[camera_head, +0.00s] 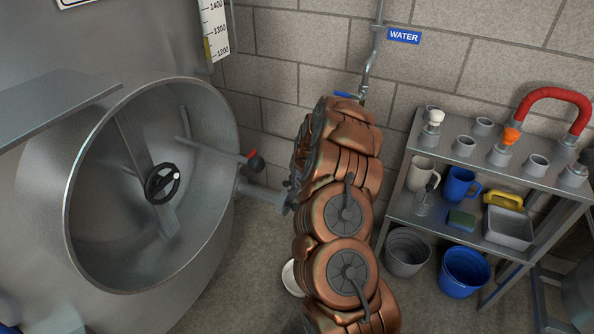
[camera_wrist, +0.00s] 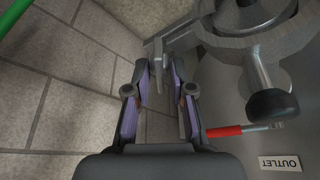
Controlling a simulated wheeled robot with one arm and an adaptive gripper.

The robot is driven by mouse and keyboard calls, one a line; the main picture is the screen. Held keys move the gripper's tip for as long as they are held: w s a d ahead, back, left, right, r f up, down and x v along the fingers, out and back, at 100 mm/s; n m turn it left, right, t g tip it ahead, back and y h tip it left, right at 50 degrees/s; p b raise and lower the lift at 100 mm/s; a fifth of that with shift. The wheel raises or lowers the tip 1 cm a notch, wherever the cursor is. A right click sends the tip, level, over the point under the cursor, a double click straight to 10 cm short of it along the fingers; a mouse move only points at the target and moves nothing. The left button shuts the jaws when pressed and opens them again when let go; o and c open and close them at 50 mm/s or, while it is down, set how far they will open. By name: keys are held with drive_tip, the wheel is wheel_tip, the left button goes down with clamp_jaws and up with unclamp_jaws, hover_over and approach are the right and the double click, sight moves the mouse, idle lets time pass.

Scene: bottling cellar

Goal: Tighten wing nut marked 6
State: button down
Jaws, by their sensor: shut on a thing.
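In the wrist view my gripper (camera_wrist: 160,72) has its two fingertips at either side of a small grey metal piece (camera_wrist: 157,52) at the end of a clamp. This piece looks like the wing nut, and my gripper is shut on it. No number 6 is readable on it. The clamp ring (camera_wrist: 228,42) lies around a round metal fitting at the upper right. A metal pipe stub (camera_head: 262,193) from the tank ends behind the arm.
A dark-knobbed lever (camera_wrist: 272,105), a red-handled rod (camera_wrist: 224,131) and an OUTLET label (camera_wrist: 281,163) sit close on the right. The steel tank (camera_head: 75,215) with its open round door fills the left. A shelf rack (camera_head: 478,233) with cups and fittings stands right.

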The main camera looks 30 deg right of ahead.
drive_tip(key=shift+r+m+h+p, duration=0.2)
drive_tip(key=shift+m+h+p, duration=0.4)
drive_tip(key=shift+m+p, duration=1.45)
drive_tip(key=shift+f+m+g+h+p, duration=0.25)
drive_tip(key=shift+m+g+h+p, duration=0.05)
drive_tip(key=shift+m+g+p, duration=0.1)
drive_tip(key=m+b, duration=0.2)
drive_tip(key=b, duration=0.1)
drive_tip(key=shift+a+f+h, duration=0.1)
drive_tip(key=shift+f+h, duration=0.15)
drive_tip(key=shift+h, duration=0.05)
drive_tip(key=m+b, duration=0.2)
drive_tip(key=b, duration=0.4)
drive_tip(key=shift+w+g+h, duration=0.1)
drive_tip(key=shift+g+h, duration=0.2)
drive_tip(key=shift+g, duration=0.1)
drive_tip(key=m+b, duration=0.1)
drive_tip(key=b, duration=0.2)
drive_tip(key=shift+w+r+m, duration=0.1)
drive_tip(key=shift+r+m, duration=0.15)
drive_tip(key=shift+m, duration=0.1)
drive_tip(key=shift+a+r+g+h+b, duration=0.1)
drive_tip(key=shift+g+h+b, duration=0.2)
drive_tip(key=shift+b, duration=0.2)
drive_tip(key=c, duration=1)
unclamp_jaws()
drive_tip(key=shift+c, duration=0.2)
